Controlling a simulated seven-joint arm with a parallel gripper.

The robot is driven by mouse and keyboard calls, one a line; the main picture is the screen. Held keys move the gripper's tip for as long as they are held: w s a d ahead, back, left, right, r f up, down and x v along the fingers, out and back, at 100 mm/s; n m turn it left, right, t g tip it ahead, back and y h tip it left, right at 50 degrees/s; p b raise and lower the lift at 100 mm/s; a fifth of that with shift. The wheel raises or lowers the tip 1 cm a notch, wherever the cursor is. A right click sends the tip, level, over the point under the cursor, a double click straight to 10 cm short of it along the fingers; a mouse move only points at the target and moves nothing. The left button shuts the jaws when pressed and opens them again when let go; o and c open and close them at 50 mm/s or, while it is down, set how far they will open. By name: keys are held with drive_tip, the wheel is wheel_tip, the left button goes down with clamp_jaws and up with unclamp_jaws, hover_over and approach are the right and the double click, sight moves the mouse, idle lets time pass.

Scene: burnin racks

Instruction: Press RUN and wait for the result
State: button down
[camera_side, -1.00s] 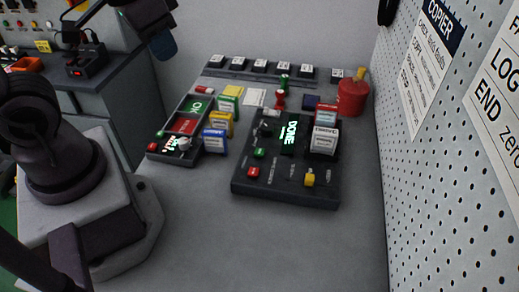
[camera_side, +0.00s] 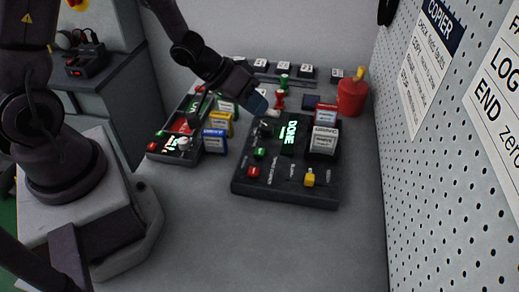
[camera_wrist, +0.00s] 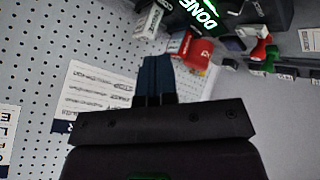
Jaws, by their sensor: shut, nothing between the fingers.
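The dark console (camera_side: 285,190) on the bench has a lit green display (camera_side: 290,133) reading DONE. On its left side are a green button (camera_side: 259,153) and a red button (camera_side: 253,171); no RUN label is readable. A second dark box (camera_side: 158,157) to the left has a red button (camera_side: 152,147), a green button and a lit panel, partly hidden by my arm. My gripper (camera_side: 258,103) is shut and empty, with blue fingertips above the console's back left part. The wrist view shows the shut fingers (camera_wrist: 156,72) below the DONE display (camera_wrist: 203,14).
White-labelled blocks (camera_side: 324,140) stand on the console's right, with a yellow knob (camera_side: 309,178) in front. A red can (camera_side: 351,98) stands behind. Yellow and blue blocks (camera_side: 215,140) stand between the boxes. A pegboard (camera_side: 450,190) bounds the right. The front bench is clear.

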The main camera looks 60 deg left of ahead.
sight(258, 149)
drive_tip(key=shift+w+d+r+n+h, duration=0.15)
drive_tip(key=shift+d+r+n+h, duration=0.15)
drive_tip(key=shift+n, duration=0.1)
drive_tip(key=shift+f, duration=0.1)
drive_tip(key=shift+a+f, duration=0.1)
drive_tip(key=shift+f, duration=4.25)
drive_tip(key=shift+f, duration=0.4)
drive_tip(key=shift+f, duration=0.45)
drive_tip(key=shift+r, duration=0.85)
